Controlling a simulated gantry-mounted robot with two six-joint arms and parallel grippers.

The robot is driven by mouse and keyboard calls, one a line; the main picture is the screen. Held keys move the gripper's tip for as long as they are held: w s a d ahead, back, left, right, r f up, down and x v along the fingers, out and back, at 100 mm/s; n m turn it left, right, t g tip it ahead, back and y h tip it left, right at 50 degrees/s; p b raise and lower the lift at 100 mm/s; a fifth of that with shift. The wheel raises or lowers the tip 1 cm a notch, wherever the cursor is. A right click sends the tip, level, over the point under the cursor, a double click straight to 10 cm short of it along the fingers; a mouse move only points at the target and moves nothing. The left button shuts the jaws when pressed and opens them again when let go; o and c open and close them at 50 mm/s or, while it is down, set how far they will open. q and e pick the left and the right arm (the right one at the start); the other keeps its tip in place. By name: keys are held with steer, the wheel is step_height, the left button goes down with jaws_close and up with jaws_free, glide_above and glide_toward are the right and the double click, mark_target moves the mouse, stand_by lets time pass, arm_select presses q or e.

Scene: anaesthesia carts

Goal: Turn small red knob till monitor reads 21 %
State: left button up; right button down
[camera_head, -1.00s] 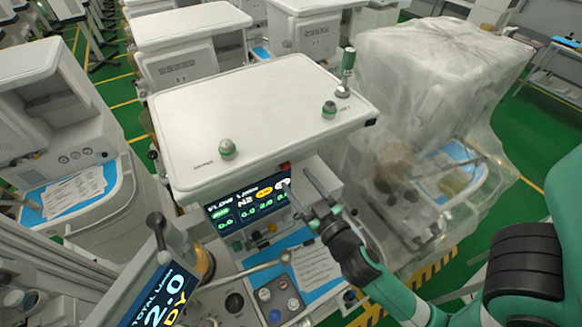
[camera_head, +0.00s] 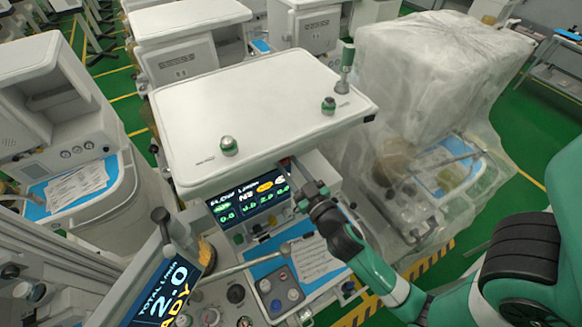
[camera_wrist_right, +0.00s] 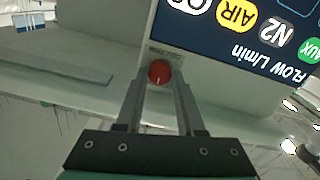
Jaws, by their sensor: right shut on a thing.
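The small red knob (camera_wrist_right: 160,70) is round, with a pale mark on its face, and sits on a pale panel beside the flow screen. In the head view, only a bit of red (camera_head: 285,162) shows under the cart top's edge. My right gripper (camera_wrist_right: 160,79) has its two fingers on either side of the knob, shut on it. In the head view, the right gripper (camera_head: 296,176) reaches in from the right in front of the screen. The flow screen (camera_head: 228,205) shows coloured flow labels and figures; I can read no percentage. My left gripper is not in view.
A tilted screen (camera_head: 160,292) at lower left reads 2.0 total L/min. The white cart top (camera_head: 260,105) overhangs the panel. Green knobs (camera_head: 229,146) stand on it. A plastic-covered cart (camera_head: 440,80) stands to the right. A blue work surface with papers (camera_head: 313,260) lies below.

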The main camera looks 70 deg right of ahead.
steer(key=shift+n, duration=0.4)
steer(key=shift+n+p, duration=0.7)
steer(key=shift+n, duration=2)
steer(key=c, duration=0.5)
jaws_free()
